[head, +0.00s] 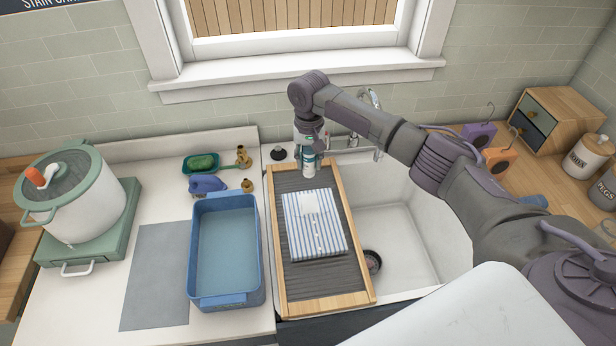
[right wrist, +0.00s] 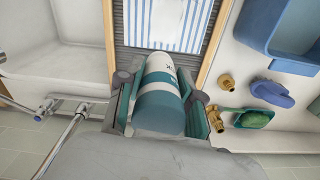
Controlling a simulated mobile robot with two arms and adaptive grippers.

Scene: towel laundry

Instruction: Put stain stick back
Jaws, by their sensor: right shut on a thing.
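The stain stick (head: 308,166) is a white and teal cylinder. My right gripper (head: 310,150) is shut on it at the far end of the wooden-framed washboard (head: 355,256). In the right wrist view the stick (right wrist: 160,95) lies between the two fingers, its white end toward the board. Whether the stick touches the board or hangs just above it I cannot tell. A folded blue-and-white striped towel (head: 303,237) with a pale patch lies on the ribbed board. My left gripper is not in view.
The white sink (head: 410,235) and faucet (head: 374,108) are right of the board. Left are a blue basin (head: 196,250), a green soap dish (head: 188,166), brass fittings (head: 243,157) and a lidded pot (head: 85,205). A grey mat (head: 155,275) lies bare on the counter.

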